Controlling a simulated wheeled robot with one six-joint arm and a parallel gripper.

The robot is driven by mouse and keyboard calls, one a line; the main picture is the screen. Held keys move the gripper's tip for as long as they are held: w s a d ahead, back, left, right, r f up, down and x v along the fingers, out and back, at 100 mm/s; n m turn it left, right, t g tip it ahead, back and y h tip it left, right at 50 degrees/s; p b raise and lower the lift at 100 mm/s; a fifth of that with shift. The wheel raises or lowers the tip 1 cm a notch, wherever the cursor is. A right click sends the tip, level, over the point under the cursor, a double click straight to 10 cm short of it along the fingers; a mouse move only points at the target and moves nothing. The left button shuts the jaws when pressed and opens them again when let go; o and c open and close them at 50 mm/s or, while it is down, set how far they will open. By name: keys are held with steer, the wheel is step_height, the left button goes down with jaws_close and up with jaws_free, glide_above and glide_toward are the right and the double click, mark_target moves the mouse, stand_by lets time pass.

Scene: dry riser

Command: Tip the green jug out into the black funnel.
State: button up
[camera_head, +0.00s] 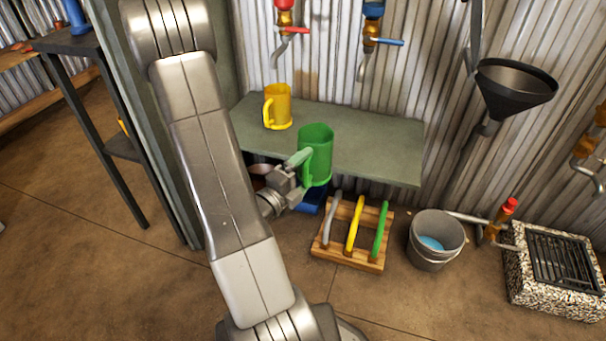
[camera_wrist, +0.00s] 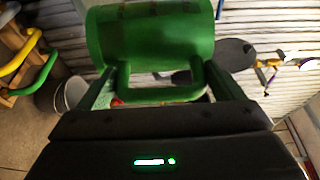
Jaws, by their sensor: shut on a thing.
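The green jug (camera_head: 316,152) is upright, with its handle toward my gripper. My gripper (camera_head: 299,172) is shut on the jug's handle and holds it at the front edge of the grey-green shelf. In the wrist view the jug (camera_wrist: 150,35) fills the upper middle, with its handle between my two fingers (camera_wrist: 160,88). What is inside the jug cannot be seen. The black funnel (camera_head: 514,86) is fixed on the corrugated wall to the right, apart from the jug. In the wrist view a dark shape that appears to be the funnel (camera_wrist: 236,54) is partly hidden behind the jug.
A yellow jug (camera_head: 278,106) stands on the shelf (camera_head: 385,150). Taps with red (camera_head: 292,30) and blue (camera_head: 386,41) handles are above. Below are a wooden rack (camera_head: 345,255) with coloured bars, a grey bucket (camera_head: 430,255) holding blue liquid, and a grated drain box (camera_head: 555,285).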

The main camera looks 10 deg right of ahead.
mark_target(313, 147)
steer(key=shift+r+p, duration=1.35)
steer(key=shift+r, duration=1.4)
